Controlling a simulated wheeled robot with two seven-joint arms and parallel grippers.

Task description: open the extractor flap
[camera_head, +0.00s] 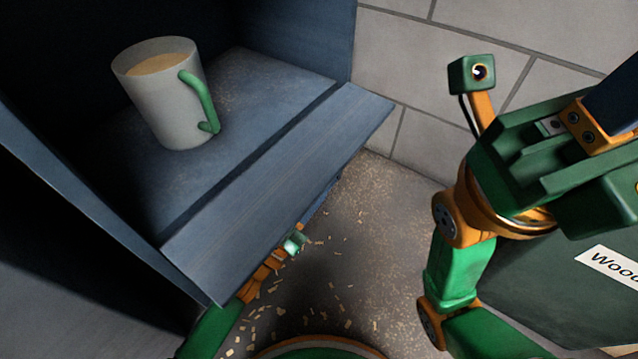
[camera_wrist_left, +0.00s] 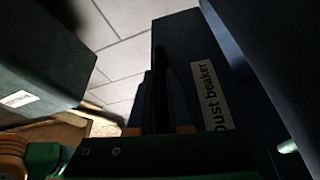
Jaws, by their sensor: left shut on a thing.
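The flap is most likely the blue-grey board (camera_head: 280,165) along the front of the blue shelf, with a dark gap between them. My left gripper (camera_head: 292,243) is under the board's front edge, mostly hidden by it. In the left wrist view its orange fingertips (camera_wrist_left: 160,130) are shut on a dark blue upright part, which seems to be the flap or a piece of it. The exact contact is too dark to see. My right gripper (camera_head: 585,150) is at the right edge, away from the flap, and its fingers are partly cut off.
A grey mug (camera_head: 165,110) with a green handle and a tan filling stands on the shelf (camera_head: 245,90) behind the board. A dark bin (camera_head: 560,270) with a "Wood" label stands at right. A "Dust beaker" label (camera_wrist_left: 212,95) shows in the wrist view. Wood chips litter the floor (camera_head: 350,235).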

